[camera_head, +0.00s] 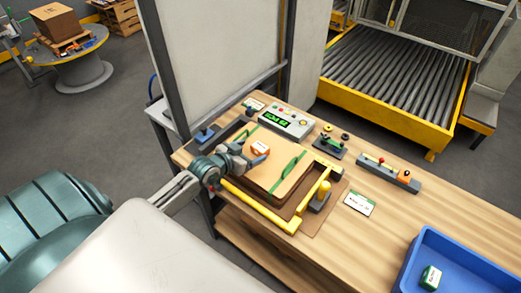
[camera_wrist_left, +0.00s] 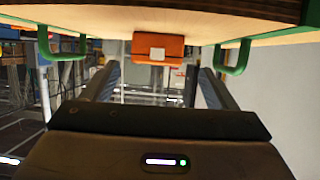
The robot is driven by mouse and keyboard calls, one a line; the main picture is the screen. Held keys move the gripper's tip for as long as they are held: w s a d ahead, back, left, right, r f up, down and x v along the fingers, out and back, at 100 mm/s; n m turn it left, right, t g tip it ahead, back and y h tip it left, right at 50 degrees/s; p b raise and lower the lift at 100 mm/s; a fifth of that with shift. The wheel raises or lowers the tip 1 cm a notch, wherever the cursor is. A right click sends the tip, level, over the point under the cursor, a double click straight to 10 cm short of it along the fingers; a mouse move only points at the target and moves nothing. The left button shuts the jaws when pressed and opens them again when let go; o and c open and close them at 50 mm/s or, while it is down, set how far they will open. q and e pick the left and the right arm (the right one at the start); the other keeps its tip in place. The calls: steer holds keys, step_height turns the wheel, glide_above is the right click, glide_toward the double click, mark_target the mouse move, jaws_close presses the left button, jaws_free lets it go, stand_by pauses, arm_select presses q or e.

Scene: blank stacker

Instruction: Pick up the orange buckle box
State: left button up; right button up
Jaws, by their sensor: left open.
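The orange buckle box (camera_head: 260,148) has a white label on top and sits on a light wooden board (camera_head: 290,150) with green handles. My left gripper (camera_head: 251,160) reaches over the board from the left, close to the box. It is open and empty. In the left wrist view the box (camera_wrist_left: 158,45) appears at the top centre, ahead of and between the two spread fingers (camera_wrist_left: 155,78). The gap between box and fingertips is hard to judge. My right gripper is not in view.
The board lies in a frame with yellow edges (camera_head: 262,214) on a wooden table.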

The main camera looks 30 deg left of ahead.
mark_target(257, 149)
arm_select(q)
steer(key=shift+w+f, duration=0.15)
steer(key=shift+w, duration=0.35)
steer(key=x, duration=0.1)
steer(key=p+x, duration=0.1)
steer(key=x, duration=0.2)
steer(key=shift+d+f+p, duration=0.2)
steer(key=shift+d+p, duration=0.1)
steer(key=shift+p, duration=0.1)
steer(key=shift+w+f, duration=0.15)
steer(key=shift+w, duration=0.05)
steer(key=shift+s, duration=0.1)
steer(key=shift+c, duration=0.9)
steer(key=c, duration=1)
steer(key=shift+o, duration=0.2)
steer(key=shift+r, duration=0.2)
